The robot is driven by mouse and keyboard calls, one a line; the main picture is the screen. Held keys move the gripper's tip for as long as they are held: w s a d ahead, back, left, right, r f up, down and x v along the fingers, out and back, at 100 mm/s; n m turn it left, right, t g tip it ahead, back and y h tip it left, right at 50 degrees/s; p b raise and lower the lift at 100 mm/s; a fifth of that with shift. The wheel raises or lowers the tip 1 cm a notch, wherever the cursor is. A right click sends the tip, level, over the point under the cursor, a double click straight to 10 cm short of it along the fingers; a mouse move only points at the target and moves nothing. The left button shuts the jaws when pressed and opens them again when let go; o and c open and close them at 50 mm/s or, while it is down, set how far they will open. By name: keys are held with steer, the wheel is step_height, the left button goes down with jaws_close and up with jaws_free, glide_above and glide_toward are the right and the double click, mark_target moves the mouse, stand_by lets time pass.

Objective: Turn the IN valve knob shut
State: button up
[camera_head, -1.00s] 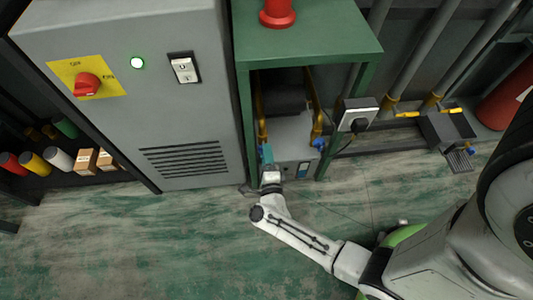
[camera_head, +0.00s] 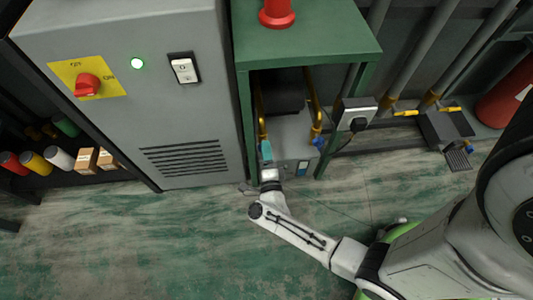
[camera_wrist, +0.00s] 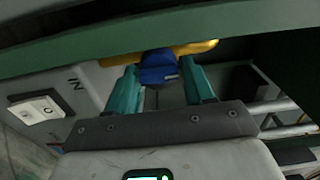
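The IN valve knob (camera_wrist: 158,68) is blue and sits on a yellow pipe (camera_wrist: 197,49) in the wrist view, near the raised letters "IN". My gripper (camera_wrist: 160,66) is open, with one teal finger on each side of the knob. Little gap shows between the fingertips and the knob, and I cannot tell if they touch. In the head view my gripper (camera_head: 265,148) is upright at the front left of the green stand, under the left yellow pipe (camera_head: 261,122). It hides the knob there.
A second blue knob (camera_head: 318,142) sits to the right on the other yellow pipe. The green stand (camera_head: 310,38) has a top and legs close around my gripper. A grey cabinet (camera_head: 190,120) stands left, and a socket box (camera_head: 356,117) right.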

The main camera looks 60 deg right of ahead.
steer(key=p+v, duration=0.1)
steer(key=v, duration=1)
steer(key=shift+p, duration=0.35)
